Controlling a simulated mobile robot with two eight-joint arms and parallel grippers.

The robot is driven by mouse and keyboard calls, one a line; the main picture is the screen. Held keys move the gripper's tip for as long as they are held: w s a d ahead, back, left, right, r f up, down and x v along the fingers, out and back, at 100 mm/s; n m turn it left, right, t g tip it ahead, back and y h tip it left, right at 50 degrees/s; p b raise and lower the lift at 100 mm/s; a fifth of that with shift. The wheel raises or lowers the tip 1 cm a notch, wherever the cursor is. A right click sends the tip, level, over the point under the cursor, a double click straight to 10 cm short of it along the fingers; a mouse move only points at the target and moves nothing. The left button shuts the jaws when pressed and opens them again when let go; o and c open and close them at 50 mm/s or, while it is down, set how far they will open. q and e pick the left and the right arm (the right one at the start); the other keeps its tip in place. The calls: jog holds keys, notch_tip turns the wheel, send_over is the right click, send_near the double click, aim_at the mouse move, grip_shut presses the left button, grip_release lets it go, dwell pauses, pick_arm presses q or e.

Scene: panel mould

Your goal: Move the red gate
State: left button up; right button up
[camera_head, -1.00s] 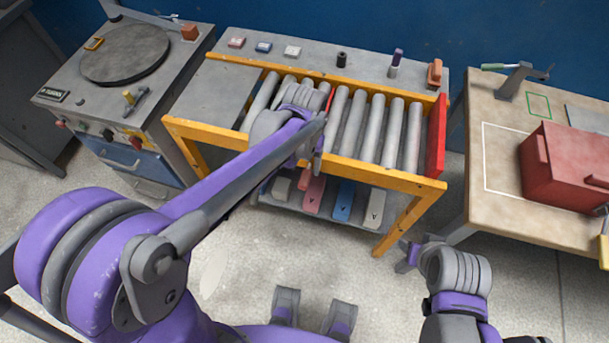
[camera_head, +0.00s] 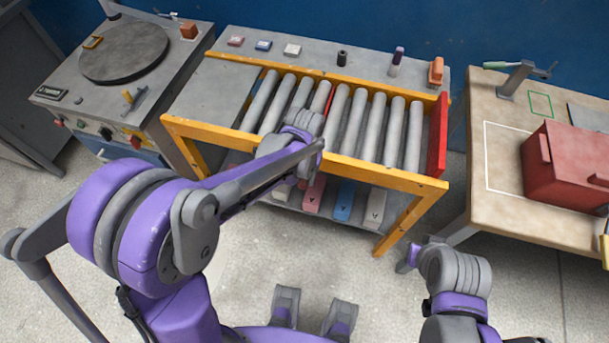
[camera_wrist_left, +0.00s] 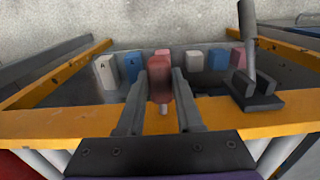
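A narrow red strip (camera_head: 321,97) shows between the rollers in the head view, just beyond my left gripper; a red upright panel (camera_head: 438,135) closes the conveyor's right end. I cannot tell for sure which is the gate. My left gripper (camera_head: 318,155) is at the conveyor's front orange rail. In the left wrist view, a rounded red handle (camera_wrist_left: 159,78) with a short pale pin stands between the fingertips (camera_wrist_left: 159,88), which appear closed against its sides. My right gripper (camera_head: 408,256) is low beside the conveyor's front right leg, its fingers unclear.
The orange-framed roller conveyor (camera_head: 300,160) has lettered blocks (camera_head: 344,200) on its lower shelf. In the wrist view, a dark bracket with an upright bar (camera_wrist_left: 255,92) is beside the gripper. A red box (camera_head: 560,170) sits on the right-hand table (camera_head: 505,205). A machine (camera_head: 125,95) stands left.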

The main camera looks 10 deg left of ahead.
pick_arm(q)
grip_shut()
dwell(1.0)
